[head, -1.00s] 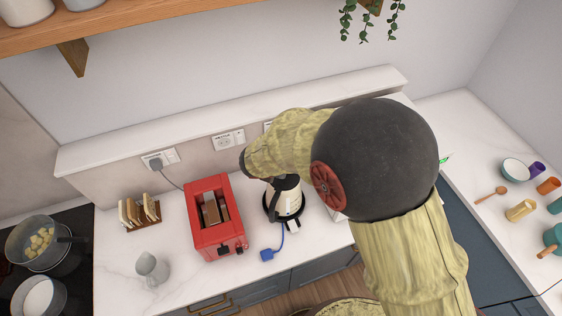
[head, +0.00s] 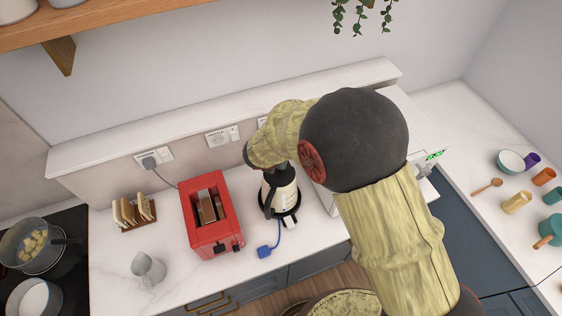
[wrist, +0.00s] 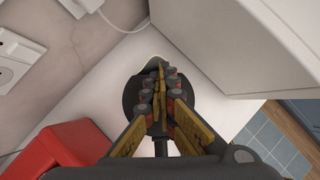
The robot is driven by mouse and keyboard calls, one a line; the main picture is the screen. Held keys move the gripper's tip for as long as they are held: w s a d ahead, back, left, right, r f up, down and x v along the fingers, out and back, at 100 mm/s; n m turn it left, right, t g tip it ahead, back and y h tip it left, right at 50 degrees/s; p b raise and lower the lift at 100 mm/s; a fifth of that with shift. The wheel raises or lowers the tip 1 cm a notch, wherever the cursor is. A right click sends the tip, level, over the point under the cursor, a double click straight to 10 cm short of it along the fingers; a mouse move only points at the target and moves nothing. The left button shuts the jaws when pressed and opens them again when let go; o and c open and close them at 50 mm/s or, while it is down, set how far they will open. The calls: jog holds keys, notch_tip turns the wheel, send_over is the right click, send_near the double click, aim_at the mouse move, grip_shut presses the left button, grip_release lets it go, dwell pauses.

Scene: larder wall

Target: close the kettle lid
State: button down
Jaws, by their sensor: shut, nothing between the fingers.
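The kettle (head: 284,199) is cream with a black handle and stands on a black base on the counter, right of the red toaster. My gripper (wrist: 160,72) is shut, with nothing between its fingers. In the wrist view it is directly over the dark round top of the kettle (wrist: 131,95), and the kettle's handle points toward the bottom of the picture. In the head view my arm and gripper cover part of the kettle's top. The lid is mostly hidden behind the fingers, so I cannot tell its angle or whether the fingers touch it.
The red toaster (head: 207,238) stands close on the left. A white appliance (wrist: 245,45) with a green display stands close on the right. A blue tag (head: 265,252) on a cord lies in front of the kettle. A grey jug (head: 148,267) and toast rack (head: 133,212) are farther left.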

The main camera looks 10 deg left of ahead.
jog(key=shift+d+f, duration=0.1)
jog(key=shift+f, duration=0.2)
jog(key=shift+r, duration=0.15)
jog(key=shift+r+p, duration=0.3)
jog(key=shift+p, duration=0.05)
notch_tip(320, 180, up, 14)
jog(key=w+p, duration=0.1)
jog(key=p, duration=0.1)
jog(key=shift+a+f+p, duration=0.2)
jog(key=shift+f+p, duration=0.05)
jog(key=shift+p, duration=0.15)
jog(key=shift+w, duration=0.15)
